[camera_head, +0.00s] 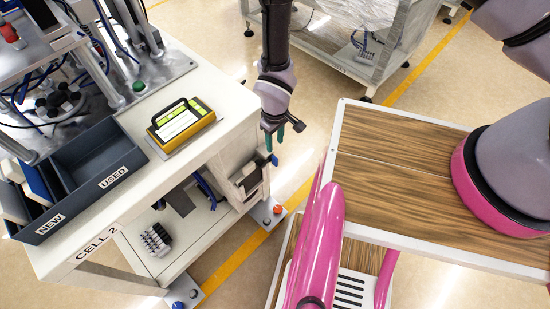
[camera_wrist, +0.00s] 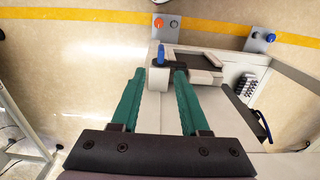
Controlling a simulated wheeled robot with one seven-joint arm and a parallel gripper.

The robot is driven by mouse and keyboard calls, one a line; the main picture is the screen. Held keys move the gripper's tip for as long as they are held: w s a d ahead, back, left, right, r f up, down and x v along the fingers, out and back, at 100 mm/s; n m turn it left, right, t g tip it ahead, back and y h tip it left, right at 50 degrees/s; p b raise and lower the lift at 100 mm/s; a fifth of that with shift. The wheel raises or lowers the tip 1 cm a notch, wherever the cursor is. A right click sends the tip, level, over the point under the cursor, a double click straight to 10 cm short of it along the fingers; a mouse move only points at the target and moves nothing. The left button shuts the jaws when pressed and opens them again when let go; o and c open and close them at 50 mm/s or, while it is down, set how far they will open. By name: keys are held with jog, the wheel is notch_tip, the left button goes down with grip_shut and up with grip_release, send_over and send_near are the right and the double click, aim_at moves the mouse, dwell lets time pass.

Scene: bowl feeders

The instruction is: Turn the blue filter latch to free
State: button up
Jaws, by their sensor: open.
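The blue filter latch (camera_head: 274,160) is a small blue lever at the near corner of the white CELL 2 cabinet. In the wrist view the latch (camera_wrist: 161,55) stands on a pale block, just beyond my fingertips and between their lines. My gripper (camera_head: 275,139) is open and empty, its green fingers pointing down just above the latch. In the wrist view my gripper (camera_wrist: 160,74) shows both fingers apart. I see no contact between fingers and latch, though the depth gap is hard to judge. The latch's markings are too small to read.
The CELL 2 bench (camera_head: 226,104) carries a yellow handled device (camera_head: 181,124) and dark NEW and USED bins (camera_head: 92,195). A floor bracket with an orange button (camera_head: 279,210) stands below the latch. A wood-topped cart (camera_head: 390,156) is to the right. Floor shows between cart and bench.

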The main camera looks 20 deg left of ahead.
aim_at(275, 157)
notch_tip(275, 157, down, 11)
jog(key=shift+s, duration=0.1)
dwell(0.3)
grip_shut()
